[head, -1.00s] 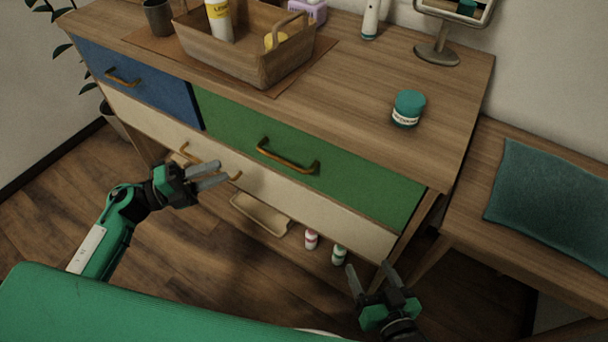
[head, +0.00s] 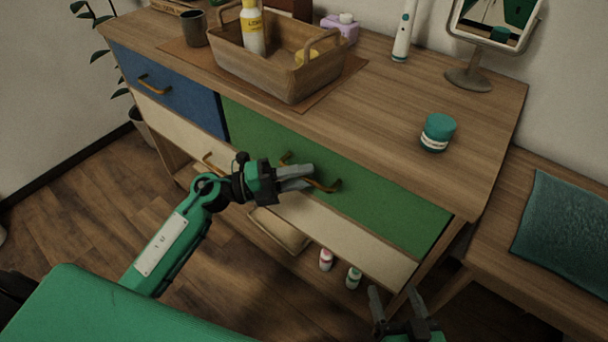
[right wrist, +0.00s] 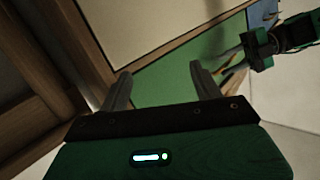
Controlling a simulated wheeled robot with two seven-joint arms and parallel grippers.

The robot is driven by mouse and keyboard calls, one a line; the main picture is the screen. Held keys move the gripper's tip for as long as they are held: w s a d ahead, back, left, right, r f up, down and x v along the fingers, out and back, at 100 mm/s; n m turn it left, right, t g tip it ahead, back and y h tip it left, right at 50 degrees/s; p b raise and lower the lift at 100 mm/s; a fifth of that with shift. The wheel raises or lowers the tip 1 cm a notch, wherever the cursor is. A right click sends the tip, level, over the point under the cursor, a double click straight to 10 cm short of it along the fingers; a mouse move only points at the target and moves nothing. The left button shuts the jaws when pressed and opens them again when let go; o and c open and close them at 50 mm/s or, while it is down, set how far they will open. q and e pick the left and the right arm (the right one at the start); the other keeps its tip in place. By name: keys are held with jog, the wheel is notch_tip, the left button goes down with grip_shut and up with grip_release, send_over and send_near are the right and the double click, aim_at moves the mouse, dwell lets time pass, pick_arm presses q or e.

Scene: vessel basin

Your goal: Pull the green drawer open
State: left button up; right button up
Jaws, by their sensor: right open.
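The green drawer (head: 380,197) is in the front of the wooden dresser and looks shut. Its brass bar handle (head: 326,187) is partly hidden behind my left gripper. My left gripper (head: 312,176) is in front of the handle in the head view, its two grey fingers apart. I cannot tell whether they touch the handle or straddle it. The green drawer front (right wrist: 180,72) and my left gripper (right wrist: 226,62) also show in the right wrist view. My right gripper (head: 395,305) is open and empty, low near the dresser's right front leg; its fingers (right wrist: 160,88) show apart.
A blue drawer (head: 175,90) is left of the green one, and a cream drawer (head: 345,232) runs below. A basket (head: 270,75) and a teal jar (head: 437,133) stand on top. Small bottles (head: 326,259) stand beneath. A bench with a teal cushion (head: 565,230) is at right.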

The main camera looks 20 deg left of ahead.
pick_arm(q)
jog(key=shift+w+d, duration=0.15)
jog(key=shift+d, duration=0.15)
grip_shut()
